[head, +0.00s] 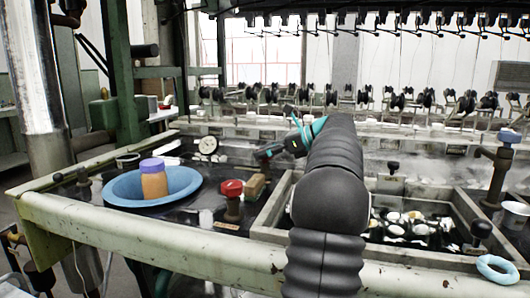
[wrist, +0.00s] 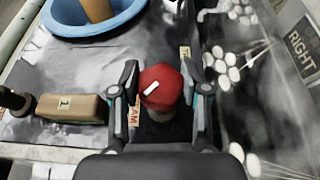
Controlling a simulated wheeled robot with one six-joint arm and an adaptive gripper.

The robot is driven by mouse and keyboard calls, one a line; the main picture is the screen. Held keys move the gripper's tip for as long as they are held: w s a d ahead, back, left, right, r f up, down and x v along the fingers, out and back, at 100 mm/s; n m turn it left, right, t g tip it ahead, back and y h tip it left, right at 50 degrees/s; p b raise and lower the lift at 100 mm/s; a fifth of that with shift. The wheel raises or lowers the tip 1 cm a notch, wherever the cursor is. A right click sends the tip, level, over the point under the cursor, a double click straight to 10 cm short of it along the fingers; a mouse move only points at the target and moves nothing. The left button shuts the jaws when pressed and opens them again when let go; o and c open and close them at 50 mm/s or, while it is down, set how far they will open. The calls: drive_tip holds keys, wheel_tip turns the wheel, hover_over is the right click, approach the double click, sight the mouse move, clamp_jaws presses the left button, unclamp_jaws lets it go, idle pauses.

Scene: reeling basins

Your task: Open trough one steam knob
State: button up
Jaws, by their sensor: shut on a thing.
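In the wrist view a round red knob (wrist: 160,86) with a short slanted white mark sits between my fingers. My gripper (wrist: 160,98) is shut on it, one finger on each side. A tag ending in "AM" (wrist: 134,112) is partly hidden by the left finger. A wooden block marked "1" (wrist: 72,108) stands to the left of the knob. In the head view my gripper (head: 264,156) reaches down behind the wooden block (head: 254,186), and the gripped knob cannot be made out there.
A red-topped valve (head: 231,189) stands left of the block. A blue basin (head: 126,193) holds a tan jar with a purple lid (head: 153,180). A pressure gauge (head: 208,145) stands behind. A grey-walled trough (head: 272,212) with white cocoons lies to the right. A "RIGHT" sign (wrist: 302,46) shows in the wrist view.

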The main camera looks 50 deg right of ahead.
idle(0.5)
drive_tip(key=o, duration=1.2)
drive_tip(key=shift+c, duration=0.2)
drive_tip(key=v, duration=1.2)
drive_tip(key=shift+d, duration=0.1)
